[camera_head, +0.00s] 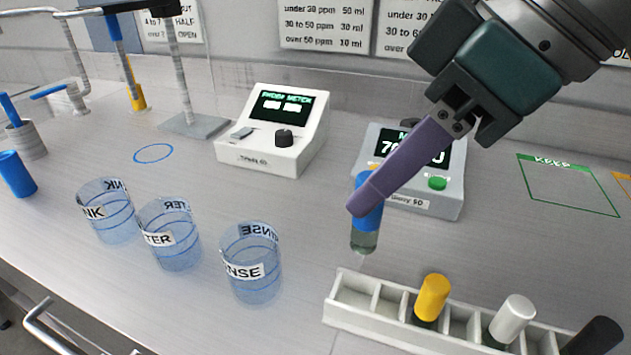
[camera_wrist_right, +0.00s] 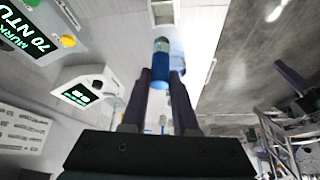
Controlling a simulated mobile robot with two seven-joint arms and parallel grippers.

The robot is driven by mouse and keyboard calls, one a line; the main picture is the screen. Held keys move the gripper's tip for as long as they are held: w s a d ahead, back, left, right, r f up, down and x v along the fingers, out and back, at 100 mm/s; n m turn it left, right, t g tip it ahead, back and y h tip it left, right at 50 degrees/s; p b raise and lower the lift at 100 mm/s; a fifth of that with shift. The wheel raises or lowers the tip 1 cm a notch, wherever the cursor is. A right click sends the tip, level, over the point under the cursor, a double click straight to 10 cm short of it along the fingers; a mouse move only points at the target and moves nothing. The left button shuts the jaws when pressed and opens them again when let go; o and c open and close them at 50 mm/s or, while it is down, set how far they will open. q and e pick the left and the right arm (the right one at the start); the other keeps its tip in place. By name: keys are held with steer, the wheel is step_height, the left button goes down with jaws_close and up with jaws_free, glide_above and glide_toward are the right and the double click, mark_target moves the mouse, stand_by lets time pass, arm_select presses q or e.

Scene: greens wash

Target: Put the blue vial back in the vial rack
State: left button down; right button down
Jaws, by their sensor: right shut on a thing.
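My right gripper (camera_head: 372,198) is shut on the blue vial (camera_head: 364,235), which has a blue cap and a clear lower part. The vial hangs nearly upright, above the bench and just behind the left end of the rack. In the right wrist view the blue vial (camera_wrist_right: 161,72) is between the two fingers. The white vial rack (camera_head: 372,331) stands at the front right. Its left slots look empty. A yellow-capped vial (camera_head: 432,297), a white-capped vial (camera_head: 511,319) and a black-capped vial (camera_head: 597,336) are at its middle and right.
Three clear cups (camera_head: 108,213), (camera_head: 170,237), (camera_head: 251,265) stand left of the rack. A probe meter (camera_head: 273,130) and a second meter (camera_head: 437,199) stand behind. A green outlined square (camera_head: 568,187) lies at right. The bench between the cups and rack is clear.

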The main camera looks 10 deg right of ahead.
step_height(320, 180, down, 9)
steer(key=shift+f+b, duration=0.2)
steer(key=shift+b, duration=0.5)
steer(key=shift+f, duration=0.15)
steer(key=c, duration=0.7)
jaws_free()
